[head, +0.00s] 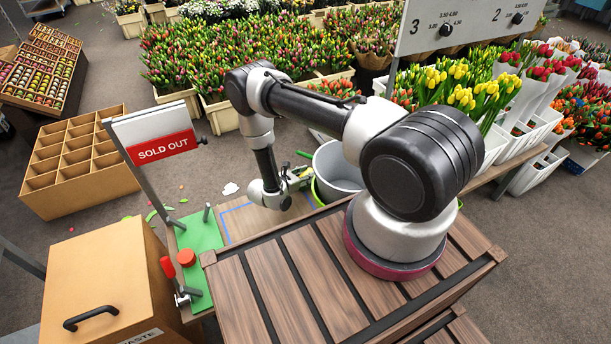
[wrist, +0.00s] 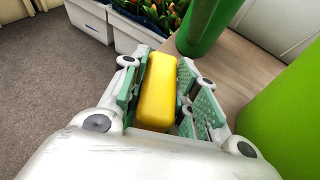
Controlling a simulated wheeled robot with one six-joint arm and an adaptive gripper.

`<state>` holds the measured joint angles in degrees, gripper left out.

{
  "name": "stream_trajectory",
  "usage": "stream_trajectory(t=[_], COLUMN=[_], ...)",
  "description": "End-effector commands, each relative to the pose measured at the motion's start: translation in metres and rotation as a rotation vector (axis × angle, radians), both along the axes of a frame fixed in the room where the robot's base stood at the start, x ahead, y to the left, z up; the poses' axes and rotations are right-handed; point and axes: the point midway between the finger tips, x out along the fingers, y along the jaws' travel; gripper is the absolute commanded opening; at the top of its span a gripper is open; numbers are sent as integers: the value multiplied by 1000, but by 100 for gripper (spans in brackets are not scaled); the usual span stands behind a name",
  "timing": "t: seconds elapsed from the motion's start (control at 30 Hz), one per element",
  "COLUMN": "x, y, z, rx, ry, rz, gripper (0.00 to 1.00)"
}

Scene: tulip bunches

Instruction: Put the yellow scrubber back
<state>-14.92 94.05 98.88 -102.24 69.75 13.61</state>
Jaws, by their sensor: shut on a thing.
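The yellow scrubber (wrist: 158,88) is a smooth rounded block between my fingers in the wrist view. My gripper (wrist: 160,85) is shut on it, with the green finger pads along its two long sides. In the head view my gripper (head: 300,175) is beside the grey bucket (head: 340,163), on its left, over the wooden table (head: 262,217). The scrubber is mostly hidden there by my wrist and fingers. I cannot tell whether it touches the table.
A dark green cylinder (wrist: 204,24) stands just beyond my fingers, and a bright green surface (wrist: 288,118) is close on the right. A blue tape outline (head: 226,230) marks the table. A green mat (head: 199,237) bears red items beside the "sold out" sign (head: 160,148).

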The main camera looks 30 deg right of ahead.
Motion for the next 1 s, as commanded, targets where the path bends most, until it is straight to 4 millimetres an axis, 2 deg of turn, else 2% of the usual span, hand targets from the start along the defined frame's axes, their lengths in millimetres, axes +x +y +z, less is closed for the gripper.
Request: stream_trajectory(t=[0.03,0.07,0.17,0.57,0.67,1.0], x=[0,0,0,0,-4,-31], y=[0,0,0,1,14,78], z=[-2,-2,-2,2,7,36], rx=[0,0,0,0,0,0], ry=[0,0,0,0,0,-2], rz=[0,0,0,1,4,4], gripper=[0,32,50,51,51,51])
